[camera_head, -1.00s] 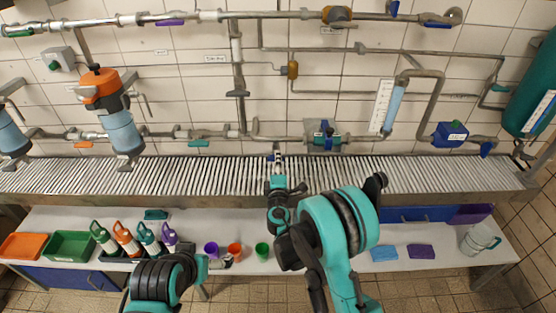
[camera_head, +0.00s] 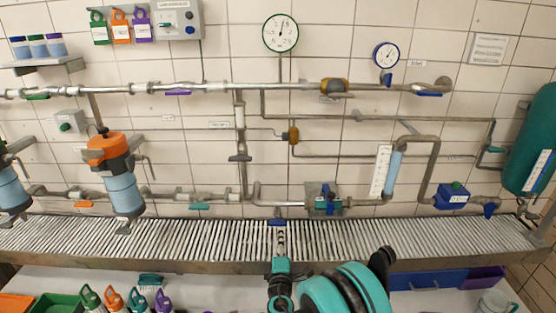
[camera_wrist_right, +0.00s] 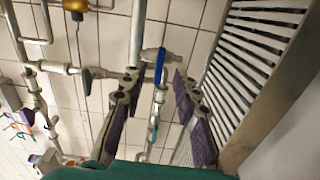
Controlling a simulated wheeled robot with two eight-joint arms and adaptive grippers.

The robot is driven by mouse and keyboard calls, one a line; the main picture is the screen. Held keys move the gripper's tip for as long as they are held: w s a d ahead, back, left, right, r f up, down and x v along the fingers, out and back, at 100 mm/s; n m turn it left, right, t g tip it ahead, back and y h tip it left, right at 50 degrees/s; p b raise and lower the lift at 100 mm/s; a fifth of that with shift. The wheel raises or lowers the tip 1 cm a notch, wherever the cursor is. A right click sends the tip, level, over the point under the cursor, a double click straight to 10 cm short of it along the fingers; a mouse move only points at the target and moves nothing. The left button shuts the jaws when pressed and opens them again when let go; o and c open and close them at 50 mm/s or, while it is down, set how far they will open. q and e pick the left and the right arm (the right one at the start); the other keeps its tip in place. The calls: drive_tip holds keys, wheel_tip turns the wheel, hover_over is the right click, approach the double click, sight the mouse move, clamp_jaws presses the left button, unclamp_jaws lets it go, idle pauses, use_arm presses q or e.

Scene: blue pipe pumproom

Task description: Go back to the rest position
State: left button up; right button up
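My right gripper (camera_head: 279,242) is over the slatted grating, in line below a small blue-handled valve (camera_head: 277,222) in the head view. In the right wrist view the right gripper (camera_wrist_right: 156,92) shows two fingers with purple pads, spread apart. The blue handle (camera_wrist_right: 160,66) of a pipe valve shows in the gap between them, beyond the fingertips. Nothing is visibly gripped; I cannot tell exactly how far the handle is from the fingers. My left gripper is not in view.
The slatted grating (camera_head: 120,238) runs along the tiled wall. Pipes, an orange-topped filter (camera_head: 110,150), a blue box (camera_head: 453,195) and a teal tank (camera_head: 532,150) are behind it. Bottles (camera_head: 113,299) and a green tray (camera_head: 62,304) are on the lower shelf.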

drive_tip(key=s+d+r+m+g+h, duration=0.25)
drive_tip(key=s+d+m, duration=0.35)
drive_tip(key=d, duration=0.3)
drive_tip(key=s+d+r+m+g+h, duration=0.1)
drive_tip(key=s+d+r+m+g, duration=0.35)
drive_tip(key=d, duration=0.35)
drive_tip(key=s+f+m+g+y, duration=0.2)
drive_tip(key=s+m, duration=0.1)
drive_tip(key=s, duration=0.7)
drive_tip(key=s+f+m+g+y, duration=0.1)
drive_tip(key=s+m, duration=0.3)
drive_tip(key=s, duration=0.7)
drive_tip(key=shift+f+g+y, duration=0.35)
drive_tip(key=shift+g+y, duration=0.1)
drive_tip(key=shift+g, duration=0.05)
